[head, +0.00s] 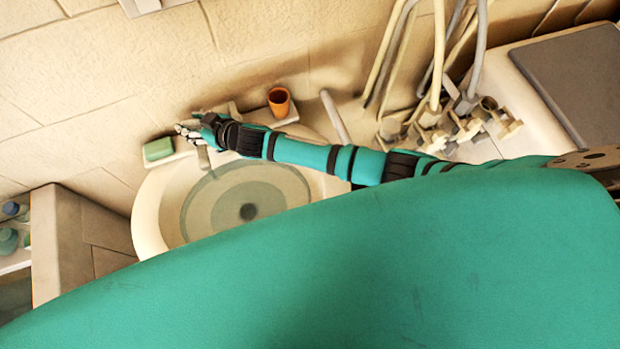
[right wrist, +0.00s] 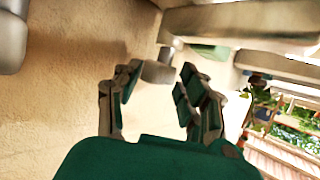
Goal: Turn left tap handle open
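The white washbasin (head: 147,215) stands against the wall. My right gripper (head: 188,131) is at its back rim, near the left side of the tap. In the right wrist view, my right gripper (right wrist: 160,95) has its fingers spread apart, with a clear gap between them. A small grey knob-like part (right wrist: 158,71), perhaps the left tap handle, shows beyond the fingertips, in line with the gap. I cannot tell whether they touch. A grey tap part, perhaps the spout (head: 203,157), shows just below the gripper in the head view. My left gripper is out of view.
A green soap bar (head: 158,149) lies left of my gripper on the rim. An orange cup (head: 279,102) stands to the right on the rim. Several pipes and valves (head: 455,125) are further right. A shelf unit (head: 75,235) is at the left.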

